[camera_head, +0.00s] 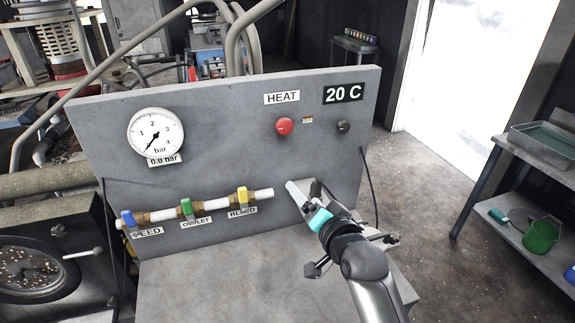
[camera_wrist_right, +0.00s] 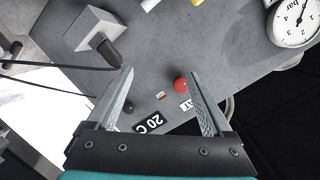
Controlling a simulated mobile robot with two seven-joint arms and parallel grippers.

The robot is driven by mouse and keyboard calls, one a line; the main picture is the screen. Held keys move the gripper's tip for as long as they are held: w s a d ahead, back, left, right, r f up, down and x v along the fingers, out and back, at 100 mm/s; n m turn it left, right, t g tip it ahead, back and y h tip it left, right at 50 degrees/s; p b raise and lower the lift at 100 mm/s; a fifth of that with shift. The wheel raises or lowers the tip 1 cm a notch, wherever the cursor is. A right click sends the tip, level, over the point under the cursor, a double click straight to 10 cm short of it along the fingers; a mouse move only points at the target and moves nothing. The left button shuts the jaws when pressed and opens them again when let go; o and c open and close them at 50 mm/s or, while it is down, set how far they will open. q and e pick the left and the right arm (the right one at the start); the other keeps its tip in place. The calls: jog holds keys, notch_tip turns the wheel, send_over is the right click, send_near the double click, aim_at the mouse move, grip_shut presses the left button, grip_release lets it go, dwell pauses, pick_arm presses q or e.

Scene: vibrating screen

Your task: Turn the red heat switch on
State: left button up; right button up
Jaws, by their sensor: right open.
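The red heat switch (camera_head: 284,126) is a round red knob on the upright grey panel (camera_head: 230,100), under the HEAT label (camera_head: 282,98). A small tag beside it appears to read OFF. The display (camera_head: 343,93) reads 20 C. My right gripper (camera_head: 301,196) is in front of the panel, below the switch and apart from it. In the right wrist view the gripper (camera_wrist_right: 160,88) is open and empty, and the red switch (camera_wrist_right: 181,84) shows between its fingers, farther off, nearer the right finger. My left gripper is not in view.
A black knob (camera_head: 344,127) sits right of the switch. A gauge (camera_head: 155,134) reads 0.0 bar. A pipe with blue, green and yellow (camera_head: 242,194) valve handles runs along the lower panel. A grey block with a dark knob (camera_wrist_right: 102,40) shows near my gripper in the wrist view.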

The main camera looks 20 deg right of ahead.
notch_tip(320, 180, up, 8)
jog(key=w+d+m+t, duration=0.1)
jog(key=w+m+t, duration=0.1)
send_near(286, 128)
jog(key=w, duration=0.6)
jog(key=shift+w+a+f+p, duration=0.1)
jog(key=shift+w+a+p, duration=0.15)
jog(key=shift+p, duration=0.1)
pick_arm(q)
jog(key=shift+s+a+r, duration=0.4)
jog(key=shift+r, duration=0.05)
pick_arm(e)
jog(key=shift+w, duration=1.3)
jog(key=shift+c, duration=0.2)
grip_shut()
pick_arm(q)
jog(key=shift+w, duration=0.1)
